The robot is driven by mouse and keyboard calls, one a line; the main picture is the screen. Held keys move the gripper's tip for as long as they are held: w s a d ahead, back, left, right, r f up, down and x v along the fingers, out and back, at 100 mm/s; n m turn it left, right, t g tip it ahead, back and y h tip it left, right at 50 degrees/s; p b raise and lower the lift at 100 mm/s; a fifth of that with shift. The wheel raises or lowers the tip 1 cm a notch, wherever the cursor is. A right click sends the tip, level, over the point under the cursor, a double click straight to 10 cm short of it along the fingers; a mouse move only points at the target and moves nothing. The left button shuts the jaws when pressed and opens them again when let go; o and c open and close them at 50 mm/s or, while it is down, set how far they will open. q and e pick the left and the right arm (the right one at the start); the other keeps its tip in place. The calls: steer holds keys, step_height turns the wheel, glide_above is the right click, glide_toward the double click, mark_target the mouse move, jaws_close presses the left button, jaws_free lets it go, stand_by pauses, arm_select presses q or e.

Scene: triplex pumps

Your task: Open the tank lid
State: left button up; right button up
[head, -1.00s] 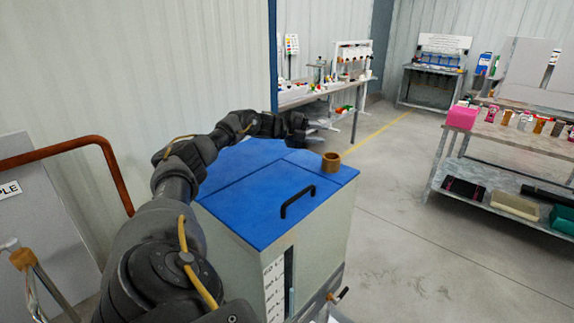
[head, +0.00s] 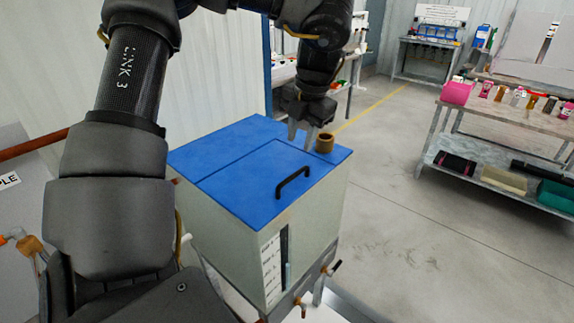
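The tank (head: 235,235) is a pale grey box with a blue top. Its blue lid (head: 245,185) lies flat and closed, with a black bar handle (head: 293,184) near its right front edge. My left gripper (head: 301,138) points down above the back right part of the top, behind the handle and just left of a brown cap (head: 325,143). Its two fingers look apart with nothing between them. I cannot tell whether a fingertip touches the top or the cap. My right gripper is not in view.
A shelf table (head: 500,122) with bottles, a pink box and bins stands at the right. Workbenches stand at the back. An orange-brown pipe (head: 35,145) is at the left. The floor right of the tank is clear.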

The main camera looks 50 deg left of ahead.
mark_target(292, 176)
arm_select(q)
steer(key=f, duration=0.3)
steer(key=a+f+p, duration=0.1)
steer(key=f, duration=0.3)
steer(key=a+f, duration=0.1)
steer(key=f, duration=0.2)
steer(key=shift+s+f, duration=0.2)
steer(key=shift+f, duration=0.2)
jaws_close()
